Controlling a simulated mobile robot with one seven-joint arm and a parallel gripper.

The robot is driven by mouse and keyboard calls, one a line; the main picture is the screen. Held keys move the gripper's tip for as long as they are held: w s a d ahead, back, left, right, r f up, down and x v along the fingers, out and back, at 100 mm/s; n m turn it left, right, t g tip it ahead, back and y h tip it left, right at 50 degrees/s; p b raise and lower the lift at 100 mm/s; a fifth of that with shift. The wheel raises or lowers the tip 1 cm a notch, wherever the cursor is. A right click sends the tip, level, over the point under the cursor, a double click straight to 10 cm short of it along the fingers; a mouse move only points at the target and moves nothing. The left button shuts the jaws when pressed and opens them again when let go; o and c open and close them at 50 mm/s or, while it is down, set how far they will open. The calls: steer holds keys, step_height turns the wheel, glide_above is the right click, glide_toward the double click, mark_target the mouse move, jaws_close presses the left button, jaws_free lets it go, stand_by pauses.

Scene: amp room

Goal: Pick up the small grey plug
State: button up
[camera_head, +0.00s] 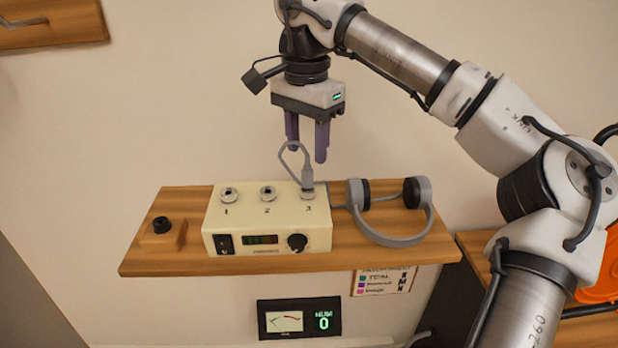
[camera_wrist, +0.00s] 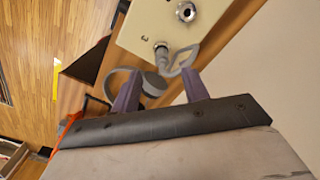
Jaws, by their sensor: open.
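The small grey plug (camera_head: 308,180) stands upright in socket 3 of the cream amp box (camera_head: 268,218), at the box's back right. Its grey cable loops up and to the left of it. My gripper (camera_head: 307,153) hangs pointing down just above the plug, its two purple fingers apart with nothing held. The cable loop shows close by the fingers. In the wrist view, the plug (camera_wrist: 162,54) sits in its socket beyond the open fingers (camera_wrist: 161,75), roughly between them sideways, with the loop near the right fingertip. I cannot tell whether the loop touches a finger.
The box stands on a wooden shelf (camera_head: 180,262), with sockets 1 and 2 empty. Grey headphones (camera_head: 390,239) lie right of the box. A wooden block (camera_head: 164,240) with a black socket stands at the left. A meter display (camera_head: 299,319) reading 0 is below the shelf.

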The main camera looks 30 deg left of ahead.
mark_target(307, 165)
steer(key=shift+w+a+f+p, duration=0.1)
steer(key=shift+f+p, duration=0.3)
steer(key=shift+f, duration=1.35)
steer(key=shift+w+f+p, duration=0.1)
steer(key=shift+f+p, duration=0.3)
steer(key=shift+f, duration=1.3)
jaws_close()
steer(key=shift+r, duration=0.1)
step_height(307, 165, up, 20)
steer(key=p, duration=0.3)
